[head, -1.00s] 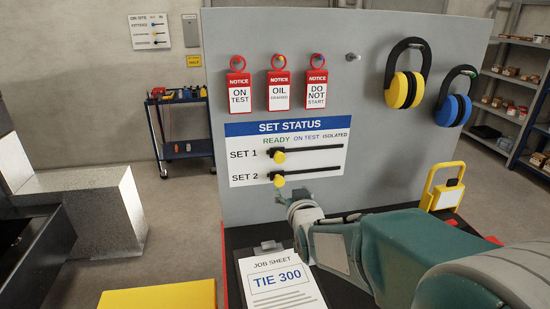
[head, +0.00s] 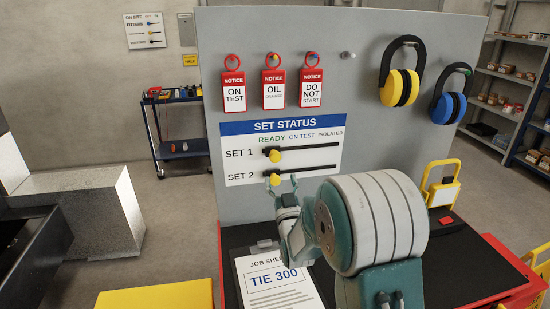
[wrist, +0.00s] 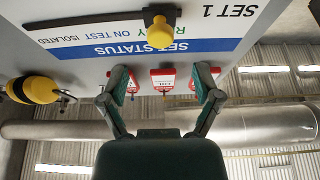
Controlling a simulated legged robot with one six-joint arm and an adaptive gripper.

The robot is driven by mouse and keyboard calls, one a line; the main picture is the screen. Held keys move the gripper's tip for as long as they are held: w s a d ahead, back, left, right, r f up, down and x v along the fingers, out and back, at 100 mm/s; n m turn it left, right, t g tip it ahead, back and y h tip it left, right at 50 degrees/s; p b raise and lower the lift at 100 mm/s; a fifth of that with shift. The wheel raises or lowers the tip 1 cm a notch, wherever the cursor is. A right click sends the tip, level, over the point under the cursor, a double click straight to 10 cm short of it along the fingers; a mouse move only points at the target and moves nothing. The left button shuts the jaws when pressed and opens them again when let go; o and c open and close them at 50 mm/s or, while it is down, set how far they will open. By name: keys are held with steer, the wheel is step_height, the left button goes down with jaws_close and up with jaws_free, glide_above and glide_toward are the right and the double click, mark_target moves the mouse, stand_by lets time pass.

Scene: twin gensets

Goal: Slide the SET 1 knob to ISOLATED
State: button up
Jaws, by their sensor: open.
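The SET STATUS board (head: 240,170) is on the grey panel, with READY, ON TEST and ISOLATED from left to right. The yellow SET 1 knob (head: 274,155) is at the left end of its black slot, under READY. It also shows in the wrist view (wrist: 161,33), which is upside down.
Three red notice tags (head: 272,90) hang above the board. Yellow earmuffs (head: 401,86) and blue earmuffs (head: 450,107) hang to the right. A job sheet clipboard (head: 275,285) lies on the black bench top below. The panel right of the SET 1 slot is clear.

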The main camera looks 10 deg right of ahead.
mark_target(276, 160)
steer(key=x, duration=0.8)
steer(key=shift+c, duration=0.3)
jaws_close()
